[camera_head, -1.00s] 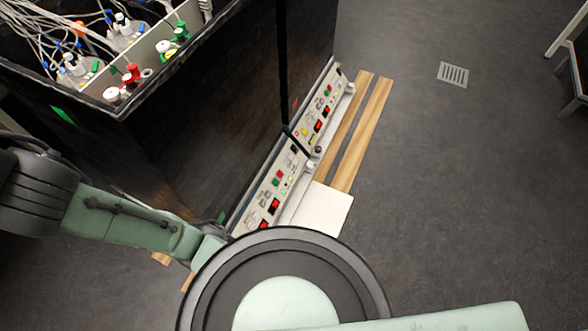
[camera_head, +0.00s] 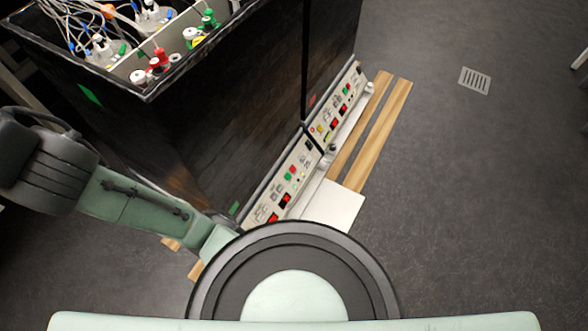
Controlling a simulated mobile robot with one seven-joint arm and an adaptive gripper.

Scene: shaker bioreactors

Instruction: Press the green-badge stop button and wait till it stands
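The near shaker's sloped control panel (camera_head: 256,211) runs along the foot of the black cabinet. A small green badge (camera_head: 234,208) sits on the cabinet just left of it. The panel bears a red button (camera_head: 292,169) and a green button (camera_head: 287,177) side by side, and red-lit displays (camera_head: 286,200). Their labels are too small to read. My arm reaches from the left toward the panel's near end, and its far end goes behind my round body part. My gripper is hidden, so its opening and any contact do not show.
A second panel (camera_head: 327,118) continues farther back, with a red badge (camera_head: 311,100) beside it. The open black cabinet (camera_head: 200,120) holds bottles and tubing. A white plate (camera_head: 335,207) and wooden strips (camera_head: 385,133) lie beside the panels. The grey floor (camera_head: 480,200) at right is clear.

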